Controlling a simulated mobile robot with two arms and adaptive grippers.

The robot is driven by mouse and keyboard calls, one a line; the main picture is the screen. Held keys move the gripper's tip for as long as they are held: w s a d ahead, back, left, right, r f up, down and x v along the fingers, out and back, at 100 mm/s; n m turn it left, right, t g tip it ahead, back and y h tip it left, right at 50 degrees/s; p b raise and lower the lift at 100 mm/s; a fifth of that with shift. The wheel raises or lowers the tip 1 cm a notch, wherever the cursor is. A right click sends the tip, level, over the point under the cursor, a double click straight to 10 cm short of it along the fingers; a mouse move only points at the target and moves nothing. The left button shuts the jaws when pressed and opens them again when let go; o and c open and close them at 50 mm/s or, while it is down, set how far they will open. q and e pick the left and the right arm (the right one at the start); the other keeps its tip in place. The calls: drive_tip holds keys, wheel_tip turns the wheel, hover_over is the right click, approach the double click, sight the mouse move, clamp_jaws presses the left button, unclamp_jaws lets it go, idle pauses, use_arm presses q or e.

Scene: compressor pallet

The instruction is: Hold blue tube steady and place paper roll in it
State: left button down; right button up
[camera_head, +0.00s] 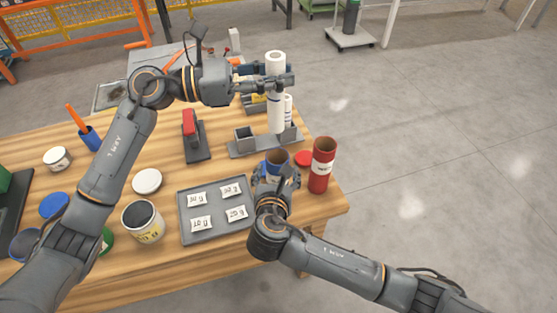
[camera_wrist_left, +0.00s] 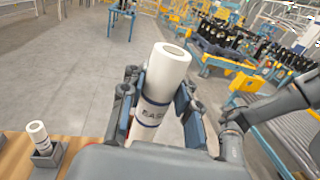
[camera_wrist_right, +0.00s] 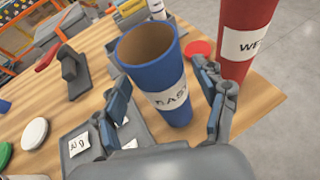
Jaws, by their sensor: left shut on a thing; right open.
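A white paper roll (camera_head: 276,115) with blue lettering is upright in my left gripper (camera_head: 282,82), above the grey holder. The left wrist view shows the roll (camera_wrist_left: 165,75), its label reading "EAS", clamped between both fingers. The blue tube (camera_head: 277,156) stands open end up on the table near the right edge. The right wrist view shows the tube (camera_wrist_right: 158,75) with an "EAST" label and a hollow, empty-looking inside. My right gripper (camera_wrist_right: 166,100) is open, with one finger on each side of the tube.
A red tube (camera_head: 321,172) stands close to the right of the blue tube, with a red lid (camera_head: 303,158) nearby. A second white roll (camera_wrist_left: 37,132) stands in the grey holder (camera_head: 246,146). A grey tray (camera_head: 216,214) with labelled packets lies left of my right gripper.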

sight(279, 161)
drive_tip(key=x, duration=0.5)
drive_tip(key=shift+w+f, duration=0.1)
drive_tip(key=shift+w, duration=0.3)
drive_tip(key=shift+c, duration=0.2)
drive_tip(key=c, duration=1.2)
drive_tip(key=shift+c, duration=0.6)
